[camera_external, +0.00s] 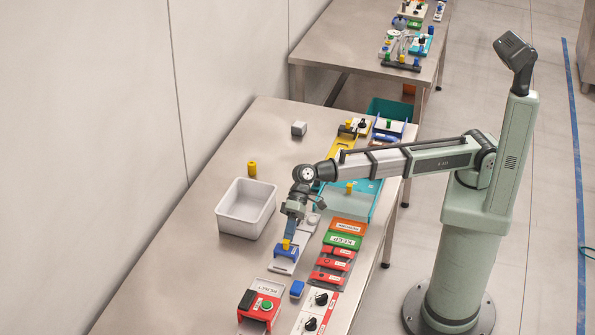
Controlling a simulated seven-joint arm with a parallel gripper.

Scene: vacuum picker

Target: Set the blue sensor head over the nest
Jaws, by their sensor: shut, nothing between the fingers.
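A blue block with a yellow knob (284,252), which looks like the blue sensor head, sits on a light grey plate (281,267) near the middle of the near table. My gripper (289,237) points down right above the yellow knob. It is shut with nothing held. Whether its tips touch the knob cannot be told at this size. A smaller plain blue block (297,289) lies to the lower right of the plate. I cannot tell for certain which part is the nest; the area under the blue block is hidden.
A white bin (246,208) stands left of my gripper. A yellow cylinder (252,169) and a grey cube (299,128) stand farther back. The table's left part is clear.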

